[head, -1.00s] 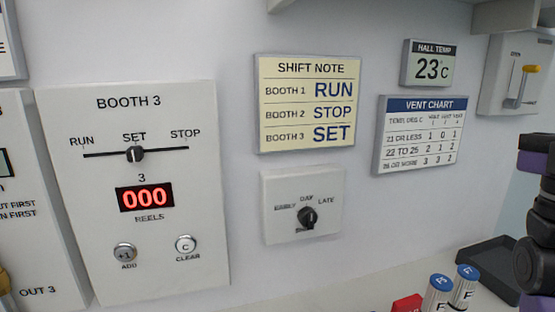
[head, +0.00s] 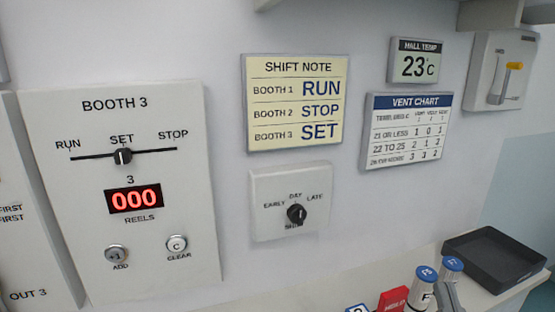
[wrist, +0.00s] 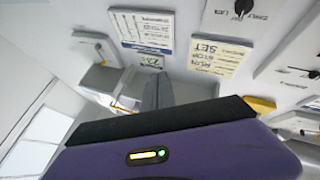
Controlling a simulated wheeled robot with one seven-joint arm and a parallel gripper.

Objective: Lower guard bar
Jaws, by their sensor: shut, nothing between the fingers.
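I cannot pick out a guard bar for certain in either view. A yellow-handled lever (head: 509,78) is on a pale wall box at the upper right of the head view, with its handle at the upper end. It also shows in the wrist view (wrist: 100,48). A yellow part (wrist: 260,104), partly hidden by my gripper's purple body, shows at the right of the wrist view; I cannot tell what it is. My gripper (wrist: 158,90) is shut and empty, its grey fingers in front of the wall, apart from the panels.
The Booth 3 panel (head: 163,225) has its slider at SET and reads 000. A shift note (head: 292,103), vent chart (head: 406,130) and shift dial (head: 296,213) are on the wall. A black tray (head: 495,258), labelled cylinders (head: 422,285) and a red block (head: 392,299) stand on the ledge.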

